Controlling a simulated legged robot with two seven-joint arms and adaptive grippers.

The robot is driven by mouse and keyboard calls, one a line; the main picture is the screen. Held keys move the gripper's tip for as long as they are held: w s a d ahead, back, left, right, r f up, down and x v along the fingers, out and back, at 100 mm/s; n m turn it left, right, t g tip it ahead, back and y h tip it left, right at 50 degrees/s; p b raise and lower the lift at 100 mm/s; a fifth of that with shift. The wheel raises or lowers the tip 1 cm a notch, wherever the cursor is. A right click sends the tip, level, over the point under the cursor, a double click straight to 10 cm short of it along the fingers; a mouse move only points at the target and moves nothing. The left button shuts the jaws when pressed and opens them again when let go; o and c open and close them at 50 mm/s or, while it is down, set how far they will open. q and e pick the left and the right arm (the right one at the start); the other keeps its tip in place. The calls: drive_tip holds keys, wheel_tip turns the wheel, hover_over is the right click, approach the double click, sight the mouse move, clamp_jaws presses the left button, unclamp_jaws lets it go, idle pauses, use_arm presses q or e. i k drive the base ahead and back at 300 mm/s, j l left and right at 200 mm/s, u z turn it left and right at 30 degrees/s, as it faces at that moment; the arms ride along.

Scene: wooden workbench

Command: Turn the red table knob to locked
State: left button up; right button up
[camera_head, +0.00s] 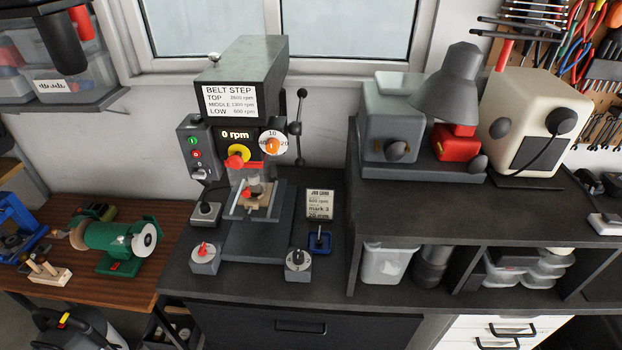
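The drill press (245,80) stands at the back of the dark workbench, with a "BELT STEP" label and a display that reads 0 rpm. A red knob (203,247) sits on a small grey box (205,262) in front of the press, left of its base. Its position marking is too small to read. A second grey box with a dark knob (298,258) stands right of the base. A small wooden piece (258,202) lies under the chuck. Neither of my grippers shows.
A job card (319,204) and a blue-based item (319,240) stand right of the press. A green bench grinder (115,238) is on the brown table at left. A raised dark shelf (430,212) bounds the right. The bench front by the knobs is clear.

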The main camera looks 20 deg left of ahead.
sight(202, 251)
drive_tip(key=u, duration=0.5)
drive_tip(key=j+u, duration=0.15)
drive_tip(key=u, duration=0.8)
drive_tip(key=i, duration=0.05)
